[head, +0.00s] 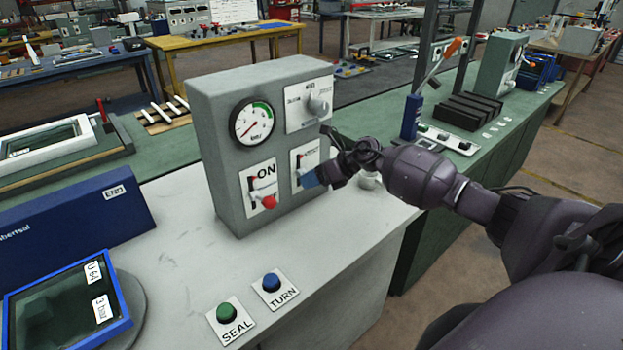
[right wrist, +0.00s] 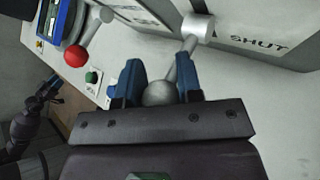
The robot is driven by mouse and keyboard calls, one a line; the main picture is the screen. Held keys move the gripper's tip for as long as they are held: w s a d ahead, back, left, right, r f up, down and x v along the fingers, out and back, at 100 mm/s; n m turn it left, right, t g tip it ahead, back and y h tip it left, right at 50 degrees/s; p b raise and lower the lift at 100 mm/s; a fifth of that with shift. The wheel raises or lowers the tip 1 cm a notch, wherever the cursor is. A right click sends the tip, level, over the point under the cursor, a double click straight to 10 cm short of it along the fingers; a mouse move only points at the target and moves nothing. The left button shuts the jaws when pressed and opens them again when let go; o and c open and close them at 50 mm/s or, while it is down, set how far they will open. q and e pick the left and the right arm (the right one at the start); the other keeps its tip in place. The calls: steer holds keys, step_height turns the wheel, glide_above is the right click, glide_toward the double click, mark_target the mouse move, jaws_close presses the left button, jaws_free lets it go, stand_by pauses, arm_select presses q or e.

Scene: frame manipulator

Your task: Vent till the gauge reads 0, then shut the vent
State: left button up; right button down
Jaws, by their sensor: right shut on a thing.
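The grey control box (head: 215,150) stands upright on the bench. Its round gauge (head: 252,122) has a green arc at upper right; the needle points to lower left, and the figures are too small to read. My right gripper (head: 318,178) is at the lower right lever, its blue fingers on either side of the grey ball. The right wrist view shows the ball of this lever (right wrist: 158,93) between the fingers, with SHUT lettered beside the pivot. My left gripper seems to show dimly at the left of that view (right wrist: 48,92); its jaws are unclear.
A red-knobbed lever (head: 269,202) marked ON is left of the held lever. A grey rotary knob (head: 318,105) is above. Green SEAL (head: 224,312) and blue TURN (head: 271,282) buttons sit in front. A blue-framed display (head: 70,305) stands at left. Bare bench lies between.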

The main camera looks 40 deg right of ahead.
steer(key=c, duration=0.8)
jaws_free()
steer(key=shift+d+r, duration=0.1)
steer(key=b+v, duration=0.1)
steer(key=v, duration=0.9)
steer(key=shift+s+d+r, duration=0.15)
steer(key=shift+s, duration=0.15)
